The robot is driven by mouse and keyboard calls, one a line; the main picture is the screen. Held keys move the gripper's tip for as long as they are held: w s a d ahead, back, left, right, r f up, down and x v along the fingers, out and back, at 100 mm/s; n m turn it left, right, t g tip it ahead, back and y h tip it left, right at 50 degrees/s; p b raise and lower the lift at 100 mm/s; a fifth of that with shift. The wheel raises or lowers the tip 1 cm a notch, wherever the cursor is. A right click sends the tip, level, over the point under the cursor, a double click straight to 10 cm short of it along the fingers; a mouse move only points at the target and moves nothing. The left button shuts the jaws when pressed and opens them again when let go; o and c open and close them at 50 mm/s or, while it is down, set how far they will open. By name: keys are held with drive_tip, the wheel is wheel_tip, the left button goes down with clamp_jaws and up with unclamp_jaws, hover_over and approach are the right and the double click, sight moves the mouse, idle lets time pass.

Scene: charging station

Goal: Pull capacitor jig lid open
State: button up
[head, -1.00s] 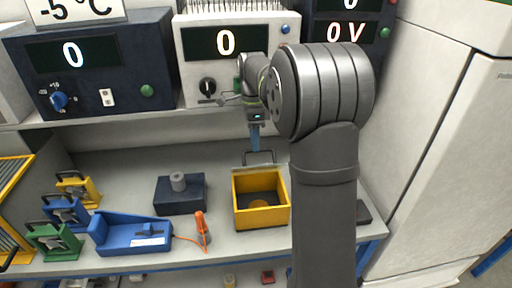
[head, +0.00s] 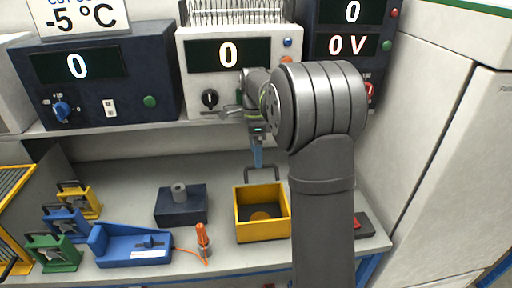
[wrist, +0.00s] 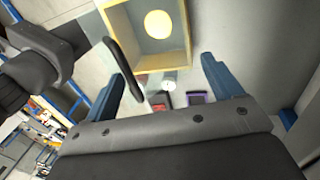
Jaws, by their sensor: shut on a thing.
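The capacitor jig is a yellow open-topped box (head: 262,235) on the bench, right of middle in the head view. A black handle (head: 270,168) stands at the box's back edge. In the wrist view the handle (wrist: 124,62) is a dark bar beside the left finger. The lid panel is hard to make out.
A dark block with a grey knob (head: 181,205), a blue tray (head: 130,250) and an orange screwdriver (head: 202,235) lie left of the box. Several small handled jigs (head: 65,222) stand farther left. Instruments (head: 230,70) stand on the shelf above.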

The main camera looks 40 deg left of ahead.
drive_tip(key=shift+w+f, duration=0.15)
drive_tip(key=shift+f, duration=0.1)
